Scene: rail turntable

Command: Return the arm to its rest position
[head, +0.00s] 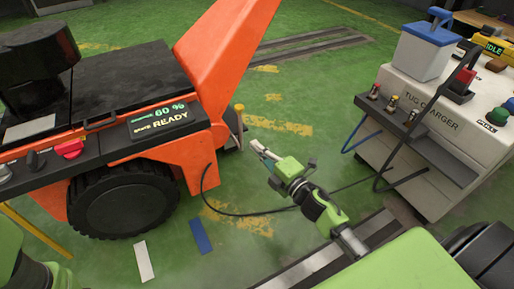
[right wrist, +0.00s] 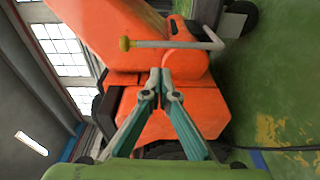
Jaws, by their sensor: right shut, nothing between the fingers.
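My right gripper (head: 259,148) reaches forward from the lower right in the head view, in the gap between the orange tug (head: 222,50) and the tug charger (head: 430,120). Its fingers are shut and empty. In the right wrist view the closed fingertips (right wrist: 160,74) show in front of the orange tug body (right wrist: 110,30), below a grey lever (right wrist: 175,44) with a yellow knob. I cannot tell whether they touch the tug. Green parts of my left arm show at the lower left of the head view, but its gripper is out of frame.
The tug's display (head: 157,119) reads 80 % and READY. A black cable (head: 240,214) runs from the tug behind my right arm towards the charger. A blue-lidded box (head: 425,50) stands on the charger. Green floor with worn yellow marks is open beyond the gripper.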

